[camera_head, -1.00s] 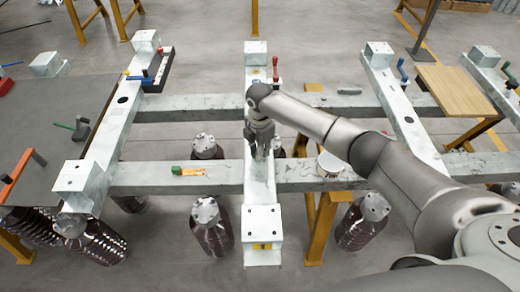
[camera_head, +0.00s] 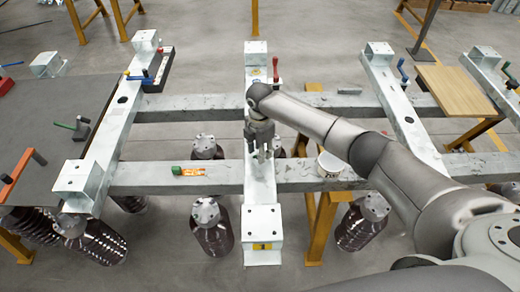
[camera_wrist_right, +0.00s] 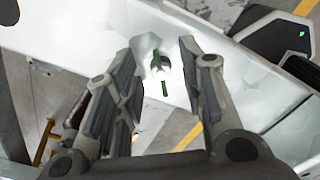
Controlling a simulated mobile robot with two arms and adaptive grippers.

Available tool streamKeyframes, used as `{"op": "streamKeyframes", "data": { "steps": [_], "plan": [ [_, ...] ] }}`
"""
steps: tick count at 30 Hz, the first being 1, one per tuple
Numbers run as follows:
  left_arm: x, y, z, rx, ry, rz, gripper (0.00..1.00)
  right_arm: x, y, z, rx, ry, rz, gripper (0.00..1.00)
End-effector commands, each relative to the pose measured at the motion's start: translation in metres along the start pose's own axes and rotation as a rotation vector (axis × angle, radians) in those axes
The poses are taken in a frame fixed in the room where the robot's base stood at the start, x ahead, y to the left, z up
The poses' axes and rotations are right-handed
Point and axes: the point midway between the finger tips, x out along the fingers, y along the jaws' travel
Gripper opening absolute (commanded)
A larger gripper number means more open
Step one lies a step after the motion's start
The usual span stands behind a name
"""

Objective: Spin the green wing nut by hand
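The green wing nut (camera_wrist_right: 164,88) shows in the right wrist view, with a silvery round middle and green parts on either side. It sits on the white beam (camera_wrist_right: 227,88). My right gripper (camera_wrist_right: 161,72) is open, with one finger to the left of the wing nut and the other to its right. Neither finger visibly touches it. In the head view my right gripper (camera_head: 262,152) points down over the middle white beam (camera_head: 260,190), and the wing nut cannot be made out there. My left gripper is not in view.
A red-handled tool (camera_head: 275,70) stands on the far part of the middle beam. A white tub (camera_head: 329,165) and a green-and-orange item (camera_head: 188,171) rest on the near grey crossbeam (camera_head: 150,177). Dark ribbed insulators (camera_head: 211,236) hang below. A wooden board (camera_head: 455,90) lies at right.

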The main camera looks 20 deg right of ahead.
Motion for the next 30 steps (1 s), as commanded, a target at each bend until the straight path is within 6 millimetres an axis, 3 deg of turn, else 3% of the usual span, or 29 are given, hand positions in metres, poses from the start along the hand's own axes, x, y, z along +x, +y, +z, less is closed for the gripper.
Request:
{"op": "streamKeyframes", "data": {
  "steps": [7,21,30],
  "plan": [
    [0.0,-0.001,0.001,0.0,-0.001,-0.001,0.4,-0.017,0.001,0.0,-0.001,0.001,0.003,0.37],
    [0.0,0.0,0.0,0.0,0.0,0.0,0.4,-0.107,0.001,0.0,0.0,-0.001,0.002,0.37],
    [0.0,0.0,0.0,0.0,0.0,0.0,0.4,-0.12,0.0,0.0,0.0,0.0,0.0,0.37]
  ]
}}
